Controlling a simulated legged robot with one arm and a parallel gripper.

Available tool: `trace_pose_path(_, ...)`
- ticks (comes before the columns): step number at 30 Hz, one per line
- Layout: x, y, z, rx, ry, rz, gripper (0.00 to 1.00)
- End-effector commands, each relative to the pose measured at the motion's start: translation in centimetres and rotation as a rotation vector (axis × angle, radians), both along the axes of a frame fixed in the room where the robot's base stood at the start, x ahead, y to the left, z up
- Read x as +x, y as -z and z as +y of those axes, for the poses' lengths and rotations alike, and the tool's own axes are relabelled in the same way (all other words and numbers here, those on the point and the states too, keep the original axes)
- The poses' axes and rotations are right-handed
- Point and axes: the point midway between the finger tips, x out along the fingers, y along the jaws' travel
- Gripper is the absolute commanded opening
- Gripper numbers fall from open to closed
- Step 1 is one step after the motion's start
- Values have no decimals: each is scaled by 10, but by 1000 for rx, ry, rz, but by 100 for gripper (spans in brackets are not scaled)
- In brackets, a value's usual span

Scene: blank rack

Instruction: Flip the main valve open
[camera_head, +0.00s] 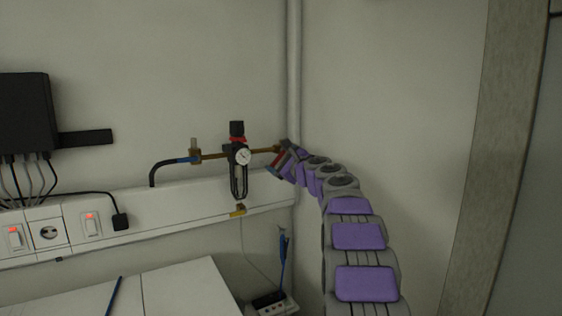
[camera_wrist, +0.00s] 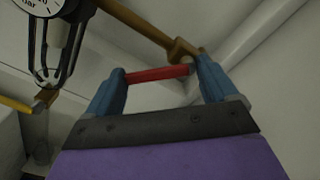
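The main valve shows in the wrist view as a brass body (camera_wrist: 183,50) on a brass pipe, with a red lever handle (camera_wrist: 157,73). My gripper (camera_wrist: 160,66) has its two blue fingers spread wide. The red handle lies across the gap between them, its left end at or very near the left finger. I cannot tell whether either finger touches it. In the head view my gripper (camera_head: 277,159) is at the right end of the pipe, beside the brass valve body (camera_head: 279,148), and the handle is hard to make out there.
A regulator with a gauge (camera_head: 243,156) is on the pipe left of the valve. A vertical pipe (camera_head: 294,75) runs up the wall corner behind. A white trunking ledge (camera_head: 180,205) with sockets and switches lies below. A white table (camera_head: 180,290) stands in front.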

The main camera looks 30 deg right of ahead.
Motion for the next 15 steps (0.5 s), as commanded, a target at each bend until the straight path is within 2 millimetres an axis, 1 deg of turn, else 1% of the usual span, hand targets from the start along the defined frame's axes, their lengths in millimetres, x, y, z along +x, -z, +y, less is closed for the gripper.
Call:
trace_pose_path(1, 1, 1, 3, -1, -6, 4, 74)
trace_pose_path(2, 2, 2, 4, -2, -6, 4, 71)
trace_pose_path(12, 3, 2, 8, -4, -11, 7, 39)
trace_pose_path(15, 3, 2, 9, -4, -11, 7, 31)
